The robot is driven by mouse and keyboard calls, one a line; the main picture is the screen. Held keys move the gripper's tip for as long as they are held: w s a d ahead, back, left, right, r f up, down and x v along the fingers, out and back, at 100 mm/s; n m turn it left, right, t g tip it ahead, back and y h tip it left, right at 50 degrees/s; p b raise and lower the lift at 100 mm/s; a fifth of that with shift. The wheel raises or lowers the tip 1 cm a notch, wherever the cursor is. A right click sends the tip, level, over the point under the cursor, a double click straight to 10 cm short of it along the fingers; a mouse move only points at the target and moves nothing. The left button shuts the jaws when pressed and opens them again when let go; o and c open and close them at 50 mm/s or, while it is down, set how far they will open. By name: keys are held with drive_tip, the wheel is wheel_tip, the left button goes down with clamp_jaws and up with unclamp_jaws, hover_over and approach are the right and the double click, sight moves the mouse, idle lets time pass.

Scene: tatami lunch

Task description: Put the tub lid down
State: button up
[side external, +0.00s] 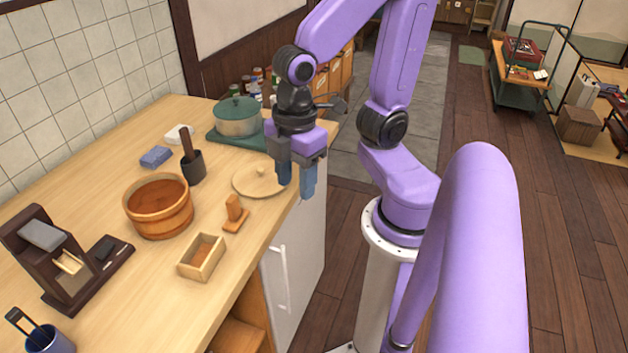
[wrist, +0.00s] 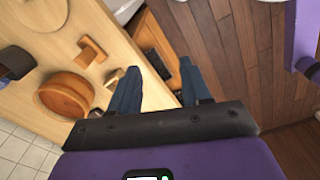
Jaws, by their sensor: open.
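My gripper (side external: 296,188) is open and empty, pointing down just to the right of the lid, at the counter's edge. One finger overlaps the lid's right side in the picture; I cannot tell whether it touches.
A small wooden stand (side external: 235,213) and an open wooden box (side external: 201,257) are near the counter's front edge. A green pot (side external: 238,116) sits on a green board. Floor is free beyond the counter.

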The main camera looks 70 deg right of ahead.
drive_tip(key=s+m, duration=0.1)
drive_tip(key=s, duration=0.2)
drive_tip(key=shift+s, duration=0.25)
